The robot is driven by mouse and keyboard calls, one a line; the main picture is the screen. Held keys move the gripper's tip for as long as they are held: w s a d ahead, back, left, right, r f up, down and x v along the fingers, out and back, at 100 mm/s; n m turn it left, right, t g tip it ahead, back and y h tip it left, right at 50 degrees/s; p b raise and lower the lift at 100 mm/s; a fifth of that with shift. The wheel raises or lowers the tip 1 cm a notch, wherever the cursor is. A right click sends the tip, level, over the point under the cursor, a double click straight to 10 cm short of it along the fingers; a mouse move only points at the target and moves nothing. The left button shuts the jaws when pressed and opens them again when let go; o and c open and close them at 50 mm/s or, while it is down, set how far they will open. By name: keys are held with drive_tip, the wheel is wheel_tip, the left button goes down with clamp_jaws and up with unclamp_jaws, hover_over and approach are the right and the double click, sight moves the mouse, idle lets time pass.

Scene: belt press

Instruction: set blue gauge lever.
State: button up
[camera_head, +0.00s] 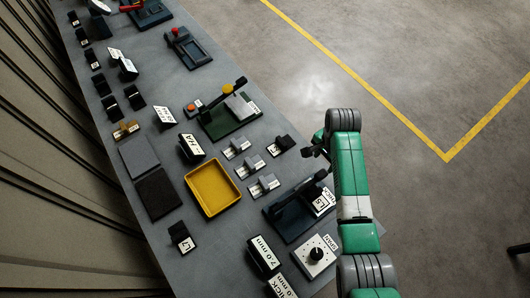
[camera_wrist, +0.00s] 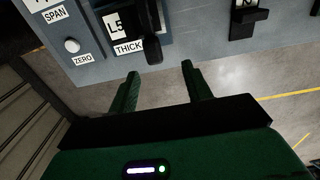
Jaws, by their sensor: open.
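The dark blue gauge (camera_head: 288,229) stands near the right edge of the bench in the head view, with a white L5 plate on it. Its dark lever (camera_head: 299,191) slants up to the right to a black end. In the wrist view the dark lever end (camera_wrist: 153,50) shows beside the L5 and THICK labels, just beyond the fingertips. My gripper (camera_head: 308,152) is beyond the bench edge in the head view, above and apart from the lever. Its two fingers (camera_wrist: 160,72) are open with nothing between them in the wrist view.
A white panel with a black knob (camera_head: 316,254) stands close to the gauge. A yellow tray (camera_head: 213,187), small grey switches (camera_head: 263,185) and a green-based lever device (camera_head: 229,117) are on the grey bench. The floor right of the bench is free.

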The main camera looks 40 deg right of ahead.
sight(322, 173)
drive_tip(key=shift+s+f, duration=0.4)
drive_tip(key=shift+s, duration=0.05)
wheel_tip(322, 173, down, 7)
drive_tip(key=shift+s+f+b, duration=0.15)
drive_tip(key=shift+f+b, duration=0.05)
drive_tip(key=shift+b, duration=0.3)
clamp_jaws()
